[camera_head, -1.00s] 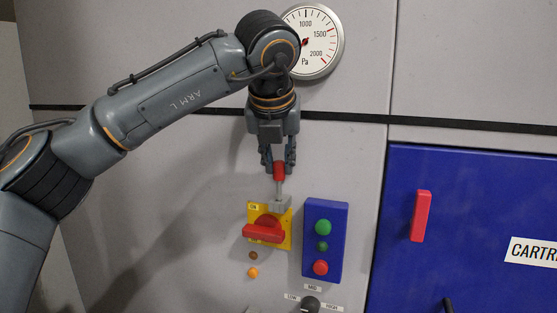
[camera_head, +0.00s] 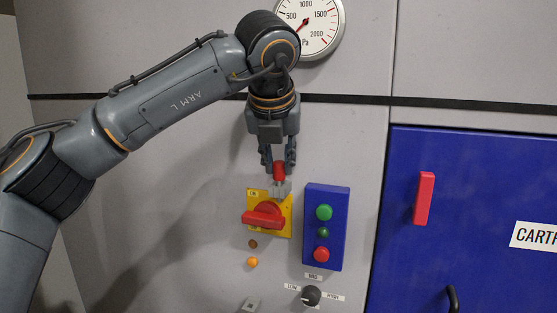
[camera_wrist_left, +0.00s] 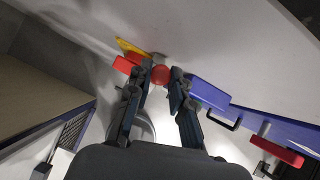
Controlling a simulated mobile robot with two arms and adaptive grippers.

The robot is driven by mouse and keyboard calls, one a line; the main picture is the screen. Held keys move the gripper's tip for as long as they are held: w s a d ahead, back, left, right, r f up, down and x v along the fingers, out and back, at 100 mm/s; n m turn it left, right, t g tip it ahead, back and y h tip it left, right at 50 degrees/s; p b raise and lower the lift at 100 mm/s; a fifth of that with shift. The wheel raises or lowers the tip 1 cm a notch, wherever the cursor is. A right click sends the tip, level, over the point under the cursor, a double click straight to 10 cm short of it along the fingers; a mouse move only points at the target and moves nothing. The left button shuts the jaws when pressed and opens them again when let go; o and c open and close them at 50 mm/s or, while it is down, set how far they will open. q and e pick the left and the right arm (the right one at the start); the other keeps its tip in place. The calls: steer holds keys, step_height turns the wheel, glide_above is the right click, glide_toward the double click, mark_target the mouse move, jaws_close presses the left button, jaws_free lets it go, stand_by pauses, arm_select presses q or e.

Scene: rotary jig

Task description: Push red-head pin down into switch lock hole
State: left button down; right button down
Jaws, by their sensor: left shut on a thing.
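The red-head pin (camera_head: 279,170) is upright between the fingertips of my left gripper (camera_head: 278,165), which is shut on its red head. The head is just above the grey lock block (camera_head: 281,190) at the top of the switch, and the shaft no longer shows. The switch has a yellow plate (camera_head: 284,228) and a red handle (camera_head: 263,216) lying roughly level. In the left wrist view, the red head (camera_wrist_left: 160,74) is between the fingers (camera_wrist_left: 161,82); the hole is hidden. My right gripper is not in view.
A blue box (camera_head: 340,230) with green and red buttons stands close right of the switch. Two small lamps (camera_head: 252,253) and a black knob (camera_head: 311,295) are below. A gauge (camera_head: 310,25) is above. A blue door (camera_head: 480,190) with a red handle is at right.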

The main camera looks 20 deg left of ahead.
arm_select(q)
steer(key=c, duration=1.1)
jaws_free()
steer(key=shift+r, duration=0.1)
steer(key=v, duration=1.2)
